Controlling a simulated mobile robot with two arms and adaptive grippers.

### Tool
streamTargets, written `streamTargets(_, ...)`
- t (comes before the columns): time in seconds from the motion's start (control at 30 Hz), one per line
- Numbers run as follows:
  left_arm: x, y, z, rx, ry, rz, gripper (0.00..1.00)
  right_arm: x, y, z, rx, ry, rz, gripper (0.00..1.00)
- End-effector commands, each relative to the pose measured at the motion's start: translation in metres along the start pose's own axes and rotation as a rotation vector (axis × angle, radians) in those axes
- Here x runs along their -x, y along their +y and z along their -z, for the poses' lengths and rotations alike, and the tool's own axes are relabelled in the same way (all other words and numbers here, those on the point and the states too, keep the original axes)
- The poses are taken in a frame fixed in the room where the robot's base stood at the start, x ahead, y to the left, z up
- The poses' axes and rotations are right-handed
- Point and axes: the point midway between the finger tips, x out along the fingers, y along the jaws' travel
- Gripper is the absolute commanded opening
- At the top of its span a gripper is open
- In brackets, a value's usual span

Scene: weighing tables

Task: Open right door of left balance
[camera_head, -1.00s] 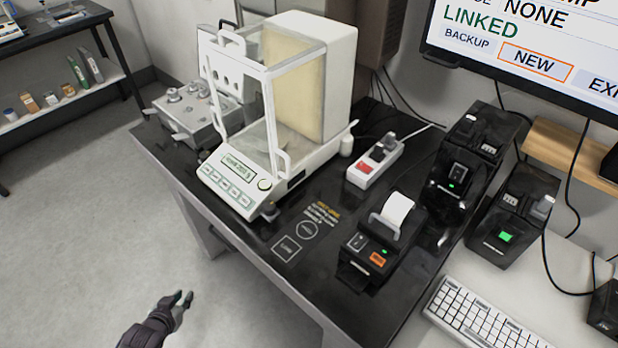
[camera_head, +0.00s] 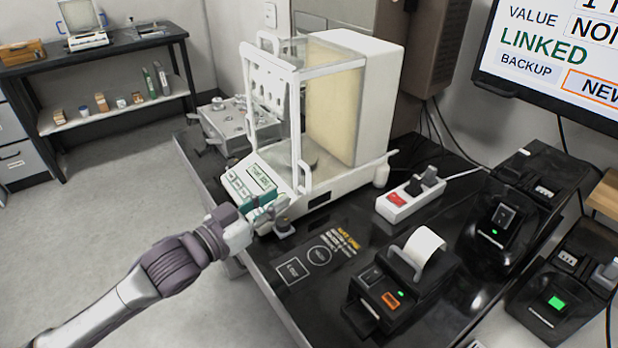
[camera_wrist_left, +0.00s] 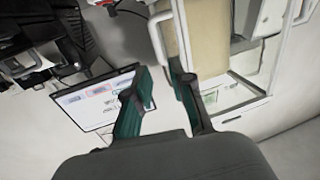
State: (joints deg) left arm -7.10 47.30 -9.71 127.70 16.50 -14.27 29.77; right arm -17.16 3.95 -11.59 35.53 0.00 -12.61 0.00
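The left balance (camera_head: 368,95) stands on the black table, a white housing with a glass draft shield and a front panel (camera_head: 252,183). A white door handle (camera_head: 306,179) stands upright at the shield's near lower corner. My left gripper (camera_head: 275,210) is in front of the panel, just below and left of that handle, covering part of the panel. In the left wrist view its two fingers (camera_wrist_left: 158,88) are apart with no object gripped. A white handle (camera_wrist_left: 157,38) appears ahead of them, beyond the fingertips. The right door looks shut. My right gripper is not in view.
A power strip (camera_head: 410,198), a printer (camera_head: 392,290) and black devices (camera_head: 505,215) stand right of the balance. A grey metal block (camera_head: 232,125) with small weights is behind it to the left. The table front near the printed markings (camera_head: 320,255) is clear.

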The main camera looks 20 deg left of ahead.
Motion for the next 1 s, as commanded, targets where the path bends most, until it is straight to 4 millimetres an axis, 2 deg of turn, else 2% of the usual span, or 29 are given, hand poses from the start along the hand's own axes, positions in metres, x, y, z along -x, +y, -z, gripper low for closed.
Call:
streamTargets(0.3, -0.062, 0.000, 0.002, 0.000, 0.003, 0.000, 0.23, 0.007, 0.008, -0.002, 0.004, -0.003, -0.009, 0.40)
streamTargets(0.5, -0.088, 0.000, 0.001, 0.000, 0.001, 0.000, 0.23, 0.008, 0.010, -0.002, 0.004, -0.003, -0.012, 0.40)
streamTargets(0.67, -0.097, 0.001, 0.000, -0.001, 0.000, -0.001, 0.23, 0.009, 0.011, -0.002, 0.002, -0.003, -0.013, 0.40)
streamTargets(0.93, -0.097, 0.001, 0.000, -0.001, -0.001, -0.001, 0.23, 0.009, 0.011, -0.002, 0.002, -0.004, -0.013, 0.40)
streamTargets(1.0, -0.097, 0.001, 0.000, -0.001, -0.001, -0.001, 0.11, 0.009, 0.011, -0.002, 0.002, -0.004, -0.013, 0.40)
